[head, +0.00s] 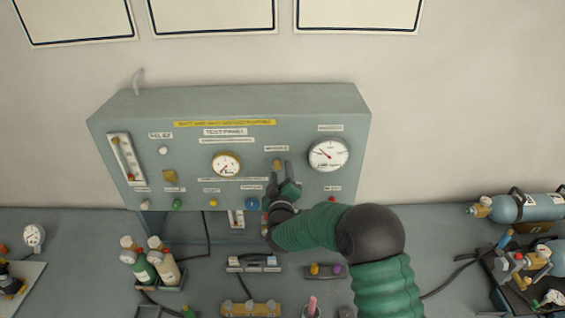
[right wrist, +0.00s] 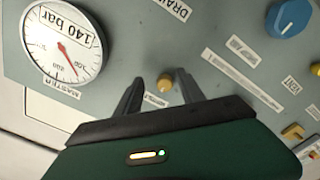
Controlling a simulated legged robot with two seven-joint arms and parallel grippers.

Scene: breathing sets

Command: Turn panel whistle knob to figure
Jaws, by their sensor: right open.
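The grey-green test panel (head: 190,110) stands on the bench against the wall. A small brass knob (head: 277,164) sits on its face, left of the large white gauge, under a small label (head: 276,149) too blurred to read surely. My right gripper (head: 281,175) is open in front of the panel, its fingers pointing at this knob. My left gripper is not in view.
The large gauge (head: 328,154) is close right of the gripper; it also shows in the right wrist view (right wrist: 64,46), marked 140 bar. A blue knob (head: 252,204) is low on the panel. Bottles (head: 145,265) stand front left. Cylinders (head: 530,207) lie at the right.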

